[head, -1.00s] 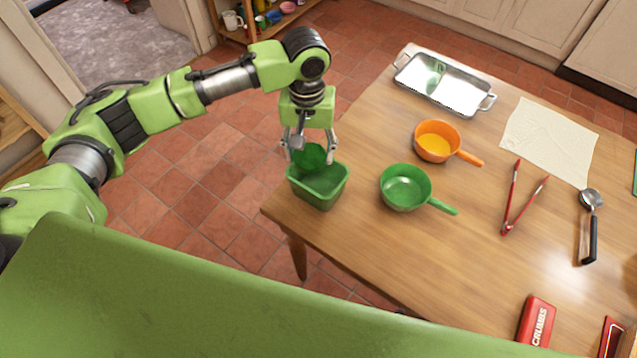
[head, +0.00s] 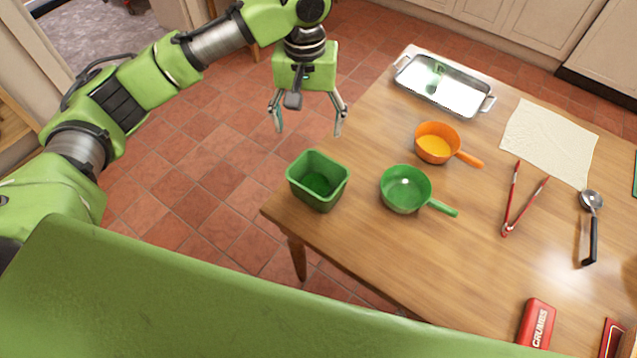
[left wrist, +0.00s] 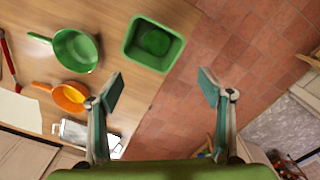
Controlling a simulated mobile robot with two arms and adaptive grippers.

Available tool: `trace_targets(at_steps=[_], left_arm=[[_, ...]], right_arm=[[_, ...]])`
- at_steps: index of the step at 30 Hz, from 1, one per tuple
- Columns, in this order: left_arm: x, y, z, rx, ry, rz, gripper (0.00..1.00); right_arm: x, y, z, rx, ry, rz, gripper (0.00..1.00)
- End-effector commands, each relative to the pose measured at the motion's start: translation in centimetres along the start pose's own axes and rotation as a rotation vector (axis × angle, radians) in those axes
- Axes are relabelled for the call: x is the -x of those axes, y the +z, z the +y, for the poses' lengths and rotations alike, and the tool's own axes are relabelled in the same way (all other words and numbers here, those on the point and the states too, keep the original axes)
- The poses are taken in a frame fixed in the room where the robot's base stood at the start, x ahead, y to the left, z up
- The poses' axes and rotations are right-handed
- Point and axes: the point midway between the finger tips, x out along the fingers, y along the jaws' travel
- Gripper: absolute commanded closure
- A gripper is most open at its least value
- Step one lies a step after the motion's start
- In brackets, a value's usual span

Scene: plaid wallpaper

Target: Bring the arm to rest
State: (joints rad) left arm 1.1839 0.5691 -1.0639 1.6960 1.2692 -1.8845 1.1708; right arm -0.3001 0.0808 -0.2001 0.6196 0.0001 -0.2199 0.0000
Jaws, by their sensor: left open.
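My left gripper (head: 308,112) is open and empty, raised above and behind the green bin in the head view. Its two spread fingers also show in the left wrist view (left wrist: 160,92), with nothing between them. The green bin (head: 301,181) stands upright at the table's left corner, with a round dark green thing (head: 318,184) inside it. The bin also shows in the left wrist view (left wrist: 133,42). The left arm reaches in from the left. My right gripper is not in view.
The wooden table (head: 340,240) holds a green pan (head: 405,188), an orange pan (head: 436,143), a metal tray (head: 410,72), red tongs (head: 513,200), a cloth (head: 550,140), a black-handled scoop (head: 589,230) and a red crumbs box (head: 537,322). Open tiled floor lies left of the table.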

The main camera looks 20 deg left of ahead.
Motion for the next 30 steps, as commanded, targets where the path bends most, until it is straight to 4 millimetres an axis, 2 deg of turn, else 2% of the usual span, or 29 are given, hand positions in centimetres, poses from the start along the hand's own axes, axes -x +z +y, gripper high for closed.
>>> trace_targets(at_steps=[3, 6, 22, 26, 30], left_arm=[[1.6, 0.0, 0.1, -0.001, 0.0, 0.001, 0.28], [2.2, 0.0, 0.1, -0.001, 0.0, 0.0, 0.28], [2.2, 0.1, 0.1, -0.005, 0.001, -0.001, 0.28], [0.5, 1.0, 1.1, -0.058, 0.023, -0.002, 0.28], [-3.3, 3.2, 3.5, -0.181, 0.091, 0.01, 0.28]], right_arm=[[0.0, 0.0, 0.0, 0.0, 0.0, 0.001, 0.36], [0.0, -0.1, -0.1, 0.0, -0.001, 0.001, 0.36], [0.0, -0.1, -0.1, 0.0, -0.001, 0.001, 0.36], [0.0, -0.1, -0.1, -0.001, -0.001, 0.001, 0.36], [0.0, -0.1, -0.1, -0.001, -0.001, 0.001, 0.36]])
